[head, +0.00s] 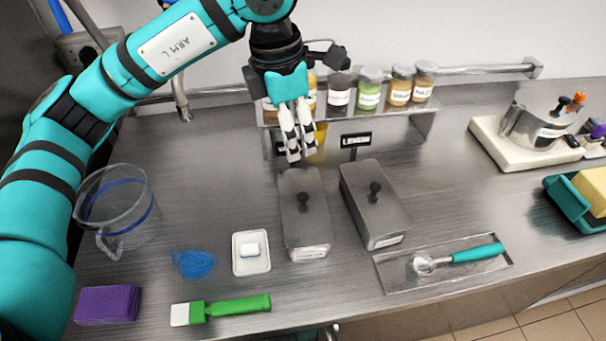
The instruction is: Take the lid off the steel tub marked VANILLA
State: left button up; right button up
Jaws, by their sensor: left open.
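Two lidded steel tubs stand side by side on the steel counter: a left tub (307,248) and a right tub (390,238). Each lid, the left one (310,212) and the right one (362,182), has a black knob and sits in place. Both front labels are too small to read. A sign behind the right tub appears to read LEMON (357,140); the sign behind the left tub is mostly hidden by my gripper, so I cannot read VANILLA anywhere. My left gripper (293,157) is open and empty, pointing down near the left tub's far end. My right gripper is not in view.
A shelf of jars (370,88) runs behind the tubs. A scoop (460,256) lies on a tray at right.

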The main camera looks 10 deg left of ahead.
pick_arm(q)
jog(key=p, duration=0.4)
send_over(303, 195)
jog(key=f, duration=1.1)
jog(key=shift+s+a+f, duration=0.1)
jog(key=shift+s+f, duration=0.2)
jog(key=shift+f, duration=0.1)
jog(key=shift+f+p, duration=0.35)
jog(key=shift+f, duration=0.15)
jog(key=f+p, duration=0.1)
jog(key=f, duration=0.2)
jog(key=shift+w+f+p, duration=0.2)
jog(key=shift+f+p, duration=0.1)
jog(key=shift+p, duration=0.05)
jog(key=shift+f, duration=0.4)
jog(key=shift+c, duration=0.4)
grip_shut()
